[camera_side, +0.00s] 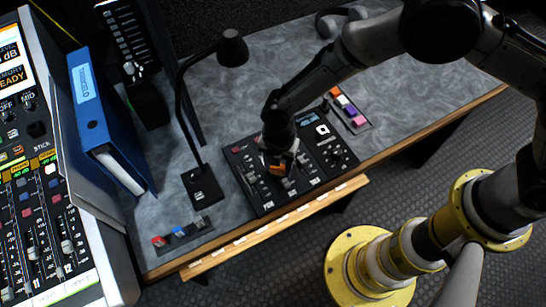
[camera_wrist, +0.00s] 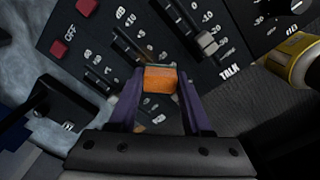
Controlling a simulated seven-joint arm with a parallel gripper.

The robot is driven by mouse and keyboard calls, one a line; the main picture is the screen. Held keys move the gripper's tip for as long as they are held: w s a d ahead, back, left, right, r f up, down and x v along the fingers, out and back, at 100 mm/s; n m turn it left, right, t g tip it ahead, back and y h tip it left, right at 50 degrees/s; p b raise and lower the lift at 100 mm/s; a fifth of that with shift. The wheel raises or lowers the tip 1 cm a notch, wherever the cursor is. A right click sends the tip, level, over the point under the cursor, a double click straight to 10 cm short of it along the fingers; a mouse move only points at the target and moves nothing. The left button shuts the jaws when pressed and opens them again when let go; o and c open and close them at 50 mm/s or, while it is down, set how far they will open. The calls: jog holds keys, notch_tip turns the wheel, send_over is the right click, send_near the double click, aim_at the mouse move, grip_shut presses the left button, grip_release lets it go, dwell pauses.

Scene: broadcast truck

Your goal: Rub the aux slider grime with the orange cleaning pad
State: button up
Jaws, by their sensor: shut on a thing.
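My gripper (camera_wrist: 158,85) is shut on the orange cleaning pad (camera_wrist: 159,79), which sits between the two purple fingertips in the wrist view. In the side view the pad (camera_side: 277,169) shows as a small orange patch under my gripper (camera_side: 280,164). It is over the dark control panel (camera_side: 263,203) with sliders. I cannot tell whether the pad touches the panel. A slider slot with scale marks (camera_wrist: 128,41) runs just beyond the pad in the wrist view. The aux slider grime cannot be made out; the pad and fingers cover part of the panel.
A black gooseneck lamp (camera_side: 203,185) stands left of the panel. A tray of coloured blocks (camera_side: 349,108) lies at the panel's upper right, and small coloured pieces (camera_side: 178,232) lie at the lower left. A blue binder (camera_side: 98,120) stands farther left. The upper grey desk (camera_side: 275,60) is mostly clear.

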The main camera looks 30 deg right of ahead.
jog(key=shift+w+r, duration=0.1)
jog(key=shift+r, duration=3.85)
jog(key=shift+f, duration=3.4)
jog(key=shift+w+a+f, duration=0.1)
jog(key=shift+w+f, duration=0.35)
jog(key=shift+f, duration=0.15)
grip_shut()
jog(key=shift+w+f, duration=0.15)
jog(key=shift+w, duration=1.3)
jog(key=shift+s, duration=2)
jog(key=shift+w+r, duration=0.1)
jog(key=shift+r, duration=4.05)
